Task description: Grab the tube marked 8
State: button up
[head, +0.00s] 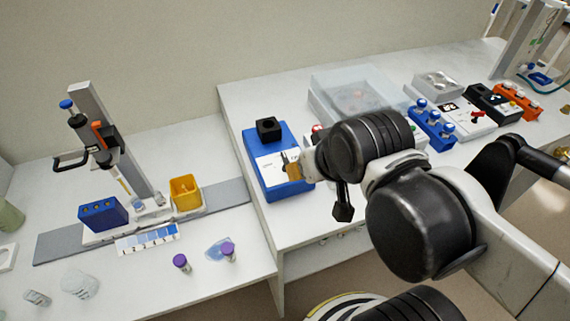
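Two purple-capped tubes, one on the left (181,263) and one on the right (228,252), stand on the lower left bench near its front edge. No number 8 can be read on either. Several blue-capped tubes sit in a blue rack (432,127) at the right, also without a legible number. My gripper (318,185) is over the right bench beside a blue-and-white device (275,165), well right of the purple-capped tubes. My arm hides much of it, so its opening and anything held cannot be made out.
A stand with a pipette (100,140), a blue block (103,215) and a yellow bin (185,192) occupy the left bench. A strip with blue squares (147,238) lies before them. Clear containers (80,283) lie lower left. The right bench (300,225) is higher.

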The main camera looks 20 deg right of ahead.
aim_at(179, 260)
jog(key=j+u, duration=0.15)
jog(key=u, duration=0.2)
jog(key=j+u, duration=0.15)
jog(key=u, duration=0.15)
jog(key=k+j+u, duration=0.1)
jog(key=u, duration=0.25)
jog(key=k+j, duration=0.1)
jog(key=j, duration=0.3)
jog(key=k+j, duration=0.1)
jog(key=j, duration=0.3)
jog(key=k+j, duration=0.15)
jog(key=j, duration=0.25)
jog(key=k+j, duration=0.1)
jog(key=j, duration=0.3)
jog(key=k+j, duration=0.1)
jog(key=j, duration=0.3)
jog(key=u, duration=0.05)
